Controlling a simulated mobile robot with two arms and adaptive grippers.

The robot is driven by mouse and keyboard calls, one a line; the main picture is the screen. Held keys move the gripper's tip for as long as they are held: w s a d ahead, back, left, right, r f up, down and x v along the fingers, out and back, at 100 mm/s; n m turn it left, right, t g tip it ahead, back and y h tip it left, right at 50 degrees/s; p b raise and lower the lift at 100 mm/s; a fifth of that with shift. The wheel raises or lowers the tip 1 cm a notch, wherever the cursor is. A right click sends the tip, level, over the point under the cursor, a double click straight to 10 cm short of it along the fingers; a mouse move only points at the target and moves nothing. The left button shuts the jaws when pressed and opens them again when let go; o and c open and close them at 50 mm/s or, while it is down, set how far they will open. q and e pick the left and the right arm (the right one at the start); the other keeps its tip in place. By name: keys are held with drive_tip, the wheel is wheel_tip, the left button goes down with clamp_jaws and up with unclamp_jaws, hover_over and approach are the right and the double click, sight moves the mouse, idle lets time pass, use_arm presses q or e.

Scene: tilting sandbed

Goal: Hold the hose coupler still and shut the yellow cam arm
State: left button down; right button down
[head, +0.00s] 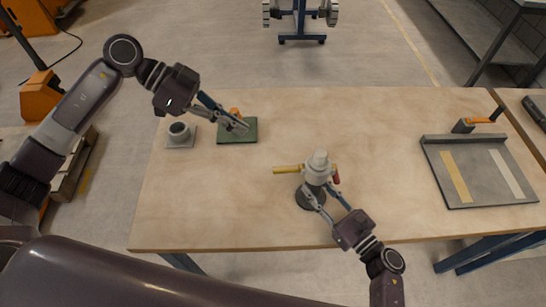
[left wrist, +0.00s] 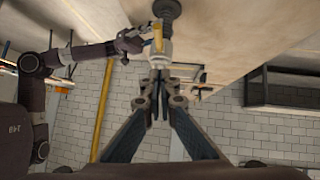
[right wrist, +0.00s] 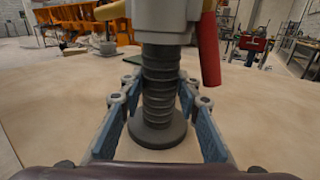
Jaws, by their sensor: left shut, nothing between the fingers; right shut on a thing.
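The hose coupler (head: 318,169) has a pale grey body and stands upright on a dark ribbed hose with a round base (right wrist: 160,133). Its yellow cam arm (head: 287,169) sticks out sideways to the left, away from the body. Its red cam arm (right wrist: 209,50) hangs down along the side. My right gripper (head: 318,191) is shut on the ribbed lower part of the coupler, one finger on each side. My left gripper (head: 246,127) is shut and empty, above the green pad and apart from the coupler. The left wrist view shows the coupler (left wrist: 158,52) beyond its fingertips.
A green pad (head: 249,135) with an orange part lies under my left gripper. A grey plate with a round fitting (head: 179,131) is beside it. A grey tray (head: 487,195) with yellow and white strips lies at the right. The wooden table (head: 390,130) is clear between.

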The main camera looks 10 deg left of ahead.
idle(0.4)
use_arm(q)
approach(286, 167)
drive_tip(key=d, duration=0.3)
drive_tip(key=f, duration=0.1)
drive_tip(key=d+f, duration=0.1)
drive_tip(key=shift+w+d+f, duration=0.2)
drive_tip(key=shift+d+f, duration=0.05)
drive_tip(key=shift+f, duration=0.05)
drive_tip(key=shift+s+f, duration=0.1)
drive_tip(key=shift+f, duration=0.4)
